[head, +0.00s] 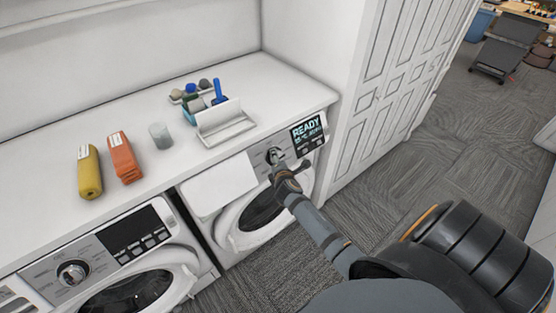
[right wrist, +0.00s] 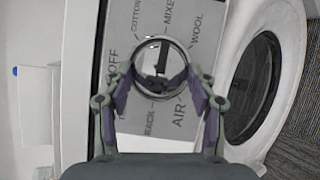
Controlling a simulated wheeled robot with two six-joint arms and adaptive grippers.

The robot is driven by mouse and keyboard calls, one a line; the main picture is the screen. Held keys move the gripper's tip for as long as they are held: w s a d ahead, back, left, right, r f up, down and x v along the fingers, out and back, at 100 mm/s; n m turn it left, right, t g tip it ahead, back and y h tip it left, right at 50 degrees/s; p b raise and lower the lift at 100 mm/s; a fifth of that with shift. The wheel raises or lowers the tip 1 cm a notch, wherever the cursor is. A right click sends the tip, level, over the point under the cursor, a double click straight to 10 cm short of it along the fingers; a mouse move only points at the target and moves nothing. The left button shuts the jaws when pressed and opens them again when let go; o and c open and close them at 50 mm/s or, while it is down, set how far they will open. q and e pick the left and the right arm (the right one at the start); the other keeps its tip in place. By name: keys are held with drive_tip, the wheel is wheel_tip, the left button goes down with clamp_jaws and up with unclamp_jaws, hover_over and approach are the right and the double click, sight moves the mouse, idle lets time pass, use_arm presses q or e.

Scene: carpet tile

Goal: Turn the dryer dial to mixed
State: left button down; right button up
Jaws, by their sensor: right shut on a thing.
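The dryer (head: 292,205) is the right-hand machine under the counter. Its dial (head: 274,156) is left of a lit display (head: 307,131) reading "READY", with a smaller line too small to read. In the right wrist view the dial (right wrist: 160,55) is a round silver knob with a dark bar across it. Labels around it read COTTON, MIXED, WOOL, AIR, RACK and OFF. The bar runs nearly upright in that view, its upper end towards MIXED; which end points is unclear. My right gripper (right wrist: 158,80) is shut on the dial, one finger on each side. My left gripper is out of view.
A second machine (head: 100,258) with its own knob stands to the left. The counter (head: 60,140) holds an orange pack (head: 124,158), a yellow bottle (head: 90,172), a glass (head: 160,136) and a white caddy (head: 225,123).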

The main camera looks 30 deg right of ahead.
drive_tip(key=o, duration=1.1)
drive_tip(key=shift+o, duration=0.2)
drive_tip(key=shift+s, duration=0.1)
drive_tip(key=v, duration=1.2)
drive_tip(key=shift+r, duration=0.1)
